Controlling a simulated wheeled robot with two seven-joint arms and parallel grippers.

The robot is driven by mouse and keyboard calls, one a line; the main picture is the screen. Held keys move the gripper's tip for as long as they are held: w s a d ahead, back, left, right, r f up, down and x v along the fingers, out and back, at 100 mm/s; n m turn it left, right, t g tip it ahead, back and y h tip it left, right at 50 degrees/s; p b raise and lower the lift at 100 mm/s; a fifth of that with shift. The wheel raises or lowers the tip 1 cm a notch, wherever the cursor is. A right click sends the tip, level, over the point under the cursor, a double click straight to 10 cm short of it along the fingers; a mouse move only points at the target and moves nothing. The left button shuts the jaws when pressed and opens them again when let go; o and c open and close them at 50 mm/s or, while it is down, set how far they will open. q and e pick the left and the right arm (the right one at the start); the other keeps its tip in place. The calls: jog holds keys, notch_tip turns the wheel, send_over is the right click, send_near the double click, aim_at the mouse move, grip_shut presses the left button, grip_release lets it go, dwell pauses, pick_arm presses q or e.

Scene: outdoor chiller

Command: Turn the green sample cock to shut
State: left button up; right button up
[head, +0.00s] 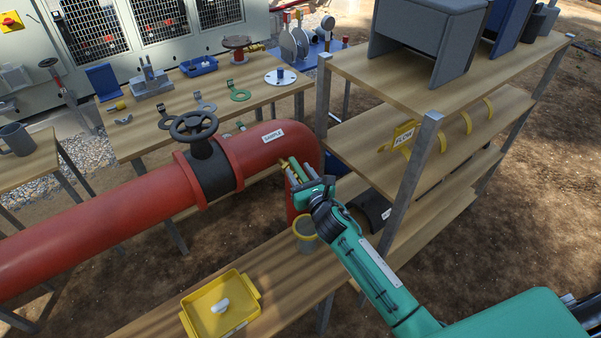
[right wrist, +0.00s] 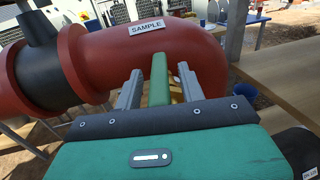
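The red pipe (head: 110,218) carries a SAMPLE label (head: 273,136) near its bend. The sample cock's brass body (head: 284,163) sticks out of the bend, mostly hidden by my right gripper (head: 296,172). In the right wrist view the green lever (right wrist: 158,80) stands between the two grey fingers of my right gripper (right wrist: 159,88). A gap shows on each side of the lever, so the fingers are open around it. Brass (right wrist: 177,91) shows behind the lever. My left gripper is not in view.
A grey bucket with a yellow rim (head: 305,236) stands on the bench below the cock. A yellow tray (head: 247,318) holds a white piece. A black handwheel valve (head: 194,126) sits on the pipe. A wooden shelf rack (head: 430,75) stands close on the right.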

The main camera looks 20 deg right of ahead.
grip_shut()
dwell(1.4)
